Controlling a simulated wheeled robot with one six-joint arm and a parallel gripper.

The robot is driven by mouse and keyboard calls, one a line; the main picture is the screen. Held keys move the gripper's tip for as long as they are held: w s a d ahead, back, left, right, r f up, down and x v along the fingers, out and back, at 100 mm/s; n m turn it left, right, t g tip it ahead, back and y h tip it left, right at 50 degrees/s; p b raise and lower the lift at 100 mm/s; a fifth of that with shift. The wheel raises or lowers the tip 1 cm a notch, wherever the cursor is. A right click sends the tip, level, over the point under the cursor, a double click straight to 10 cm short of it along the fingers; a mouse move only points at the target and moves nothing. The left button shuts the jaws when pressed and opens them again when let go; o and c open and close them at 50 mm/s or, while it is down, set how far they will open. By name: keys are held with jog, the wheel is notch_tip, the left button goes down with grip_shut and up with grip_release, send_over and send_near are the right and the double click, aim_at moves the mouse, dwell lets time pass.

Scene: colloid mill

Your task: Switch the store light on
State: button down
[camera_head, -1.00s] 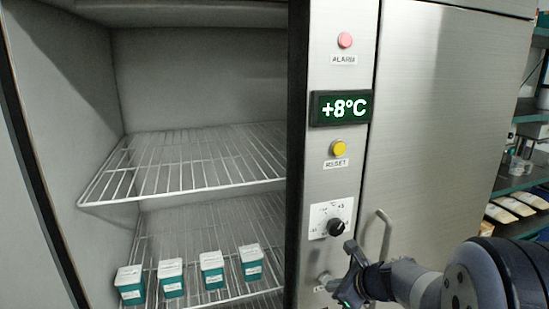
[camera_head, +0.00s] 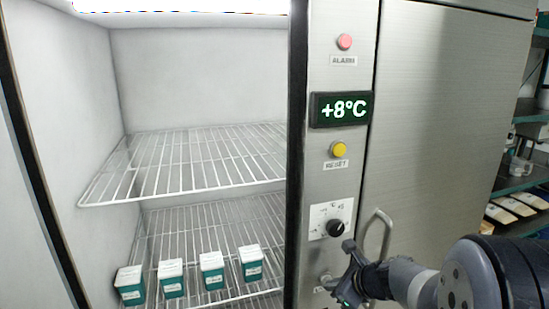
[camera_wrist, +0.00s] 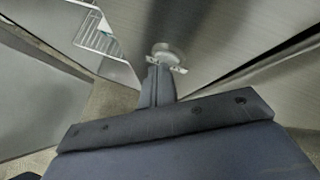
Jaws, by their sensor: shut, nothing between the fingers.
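The store light is lit: a bright strip (camera_head: 190,6) shows at the top of the open cold store. The light switch (camera_head: 326,281) is low on the metal control panel (camera_head: 325,190), below the dial, and my gripper partly hides it. My gripper (camera_head: 340,284) is shut and empty, with its tips at the switch. In the wrist view the closed fingers (camera_wrist: 157,75) point at a round pale switch (camera_wrist: 167,52), close to or touching it; I cannot tell which.
Above the switch are a black dial (camera_head: 335,228), a yellow reset button (camera_head: 339,149), a +8°C display (camera_head: 341,109) and a red alarm button (camera_head: 344,41). A door handle (camera_head: 377,230) stands out right beside my gripper. Several teal boxes (camera_head: 171,279) stand on the lower wire shelf.

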jog(key=shift+s, duration=0.25)
jog(key=shift+d, duration=0.1)
jog(key=shift+s+d+b, duration=0.1)
jog(key=shift+s+d, duration=0.2)
jog(key=shift+s, duration=0.65)
jog(key=shift+s+d+b, duration=0.15)
jog(key=shift+s+d, duration=0.15)
jog(key=shift+s, duration=0.65)
jog(key=shift+s+d+b, duration=0.1)
jog(key=shift+s+d, duration=0.2)
jog(key=shift+s, duration=0.65)
